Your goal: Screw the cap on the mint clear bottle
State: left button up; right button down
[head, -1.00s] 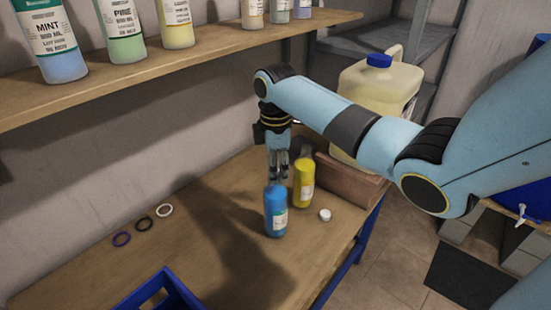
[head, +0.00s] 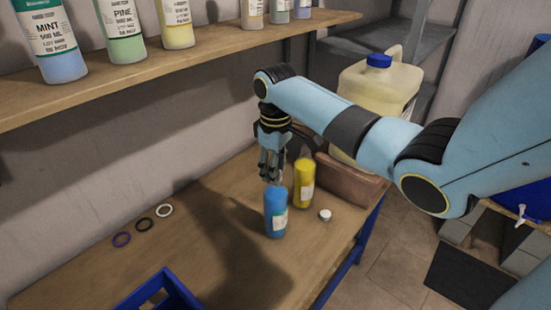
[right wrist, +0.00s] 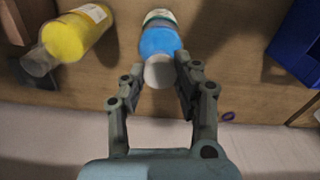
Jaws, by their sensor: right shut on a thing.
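The mint bottle (head: 275,212) stands upright on the workbench, clear with blue liquid and a pale label. In the right wrist view the bottle (right wrist: 160,42) lies straight ahead between the fingers. A pale round cap (right wrist: 159,72) sits at its top end. My right gripper (head: 272,179) points down over the bottle, its fingers closed around the cap. It also shows in the right wrist view (right wrist: 155,80). Whether the cap sits fully down on the neck is hidden by the fingers. My left gripper is not in view.
A yellow bottle (head: 304,184) stands close behind the blue one. A loose white cap (head: 325,214) lies to its right. Three rings, one being black (head: 143,224), lie at left. A blue crate (head: 160,292) is at the front, a brown block (head: 352,181) at the back right.

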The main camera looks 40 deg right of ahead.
jog(key=shift+f, duration=0.1)
jog(key=m, duration=0.5)
jog(key=shift+m, duration=0.4)
jog(key=c, duration=1.2)
grip_release()
jog(key=n, duration=0.2)
jog(key=shift+n, duration=0.4)
jog(key=n, duration=0.3)
